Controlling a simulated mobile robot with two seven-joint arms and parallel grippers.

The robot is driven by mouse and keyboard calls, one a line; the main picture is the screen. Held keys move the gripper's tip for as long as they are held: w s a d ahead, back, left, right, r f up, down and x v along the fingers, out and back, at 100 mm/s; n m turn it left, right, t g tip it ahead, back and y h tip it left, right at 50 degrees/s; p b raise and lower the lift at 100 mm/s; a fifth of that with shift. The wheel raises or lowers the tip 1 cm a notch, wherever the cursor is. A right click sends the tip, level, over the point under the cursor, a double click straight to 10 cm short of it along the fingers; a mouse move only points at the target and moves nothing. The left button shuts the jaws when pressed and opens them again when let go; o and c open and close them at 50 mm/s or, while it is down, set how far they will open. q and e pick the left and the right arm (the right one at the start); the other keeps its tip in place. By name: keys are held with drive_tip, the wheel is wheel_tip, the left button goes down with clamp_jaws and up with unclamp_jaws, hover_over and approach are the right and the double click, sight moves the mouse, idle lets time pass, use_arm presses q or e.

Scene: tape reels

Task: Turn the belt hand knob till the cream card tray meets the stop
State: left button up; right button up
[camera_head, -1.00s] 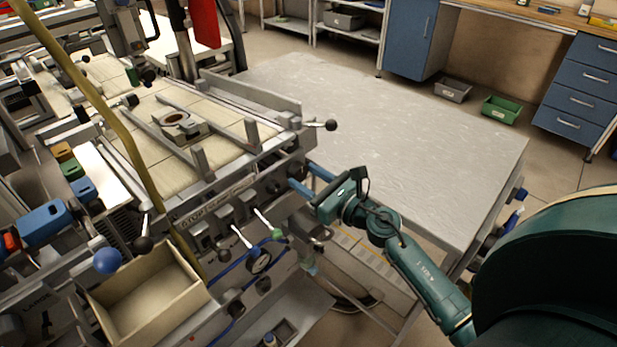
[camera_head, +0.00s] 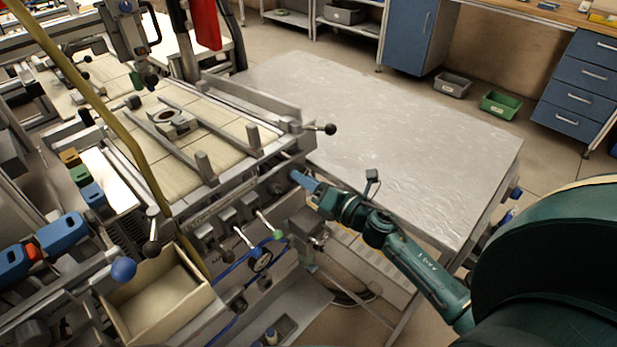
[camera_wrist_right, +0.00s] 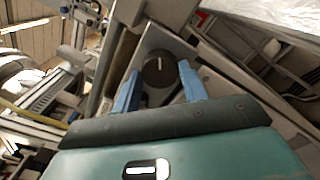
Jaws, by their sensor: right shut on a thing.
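The belt hand knob (camera_wrist_right: 159,70) is a dark round knob with a pale mark, seen in the right wrist view between the two blue fingers of my right gripper (camera_wrist_right: 157,88), which is shut on it. In the head view the right gripper (camera_head: 298,178) reaches the front side of the belt machine, and its fingertips are partly hidden there. The cream card tray (camera_head: 187,126) lies on the pale belt between two rails, with a round ring on it. I cannot tell for sure which part is the stop. My left gripper is not in view.
A grey-topped table (camera_head: 400,140) stands right of the machine. An open cream box (camera_head: 160,300) is at lower left. A black ball-ended lever (camera_head: 330,129) sticks out near my arm.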

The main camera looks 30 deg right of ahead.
drive_tip(key=shift+m+p, duration=1.3)
drive_tip(key=shift+m, duration=2.7)
drive_tip(key=o, duration=1)
drive_tip(key=shift+s, duration=0.1)
drive_tip(key=b+v, duration=0.1)
drive_tip(key=v, duration=1.2)
drive_tip(key=shift+b, duration=0.4)
